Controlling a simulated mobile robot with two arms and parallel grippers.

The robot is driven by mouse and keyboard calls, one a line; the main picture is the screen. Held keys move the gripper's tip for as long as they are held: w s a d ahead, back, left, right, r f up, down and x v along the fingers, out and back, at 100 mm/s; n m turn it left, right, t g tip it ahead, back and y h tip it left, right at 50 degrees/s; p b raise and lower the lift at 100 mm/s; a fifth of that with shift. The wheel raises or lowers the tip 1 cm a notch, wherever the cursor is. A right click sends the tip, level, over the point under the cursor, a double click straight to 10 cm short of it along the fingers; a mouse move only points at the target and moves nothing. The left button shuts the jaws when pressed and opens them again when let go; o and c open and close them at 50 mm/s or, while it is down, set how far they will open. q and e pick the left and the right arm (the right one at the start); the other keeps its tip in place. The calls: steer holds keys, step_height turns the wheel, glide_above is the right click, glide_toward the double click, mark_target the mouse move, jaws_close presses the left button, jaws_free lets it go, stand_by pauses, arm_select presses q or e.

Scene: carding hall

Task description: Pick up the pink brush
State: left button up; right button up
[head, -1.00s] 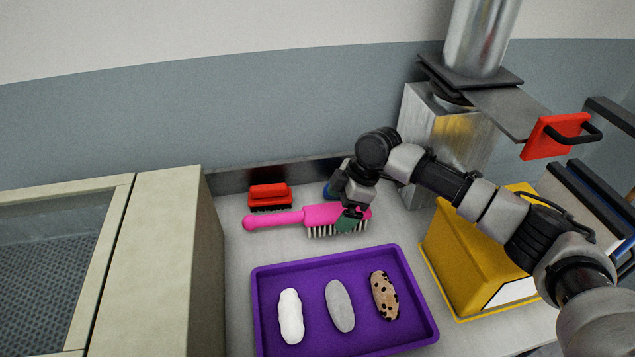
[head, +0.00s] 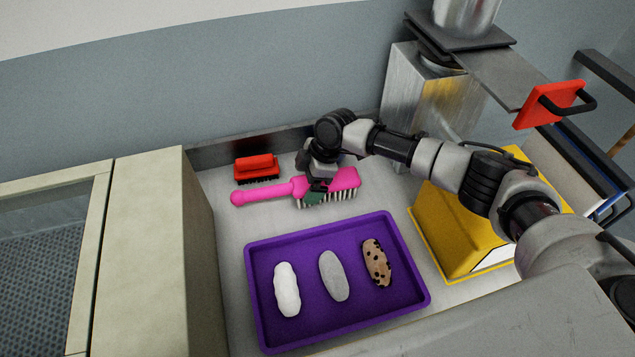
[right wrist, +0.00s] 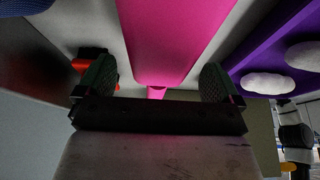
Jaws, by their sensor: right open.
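The pink brush (head: 343,180) lies on the grey worktop behind the purple tray, its handle pointing left and pale bristles showing along its front edge. My right gripper (head: 316,188) is over the brush, near where the head meets the handle, and hides part of it. In the right wrist view the green finger pads (right wrist: 156,82) are wide apart, with the pink brush (right wrist: 175,40) showing between them. The jaws are open; I cannot tell whether either pad touches the brush. My left gripper is not in view.
A red brush (head: 256,167) lies just behind the pink handle. The purple tray (head: 420,287) in front holds white, grey and speckled rolls. A yellow box (head: 455,225) stands at right, a metal machine (head: 405,90) behind. A beige cabinet edge (head: 150,250) bounds the left.

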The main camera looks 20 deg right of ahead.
mark_target(305, 183)
steer(key=shift+x, duration=1)
steer(key=shift+r, duration=0.1)
steer(key=c, duration=1.1)
step_height(305, 183, up, 10)
steer(key=shift+r+b, duration=0.1)
steer(key=shift+b, duration=1)
steer(key=o, duration=0.4)
steer(key=shift+c, duration=1.1)
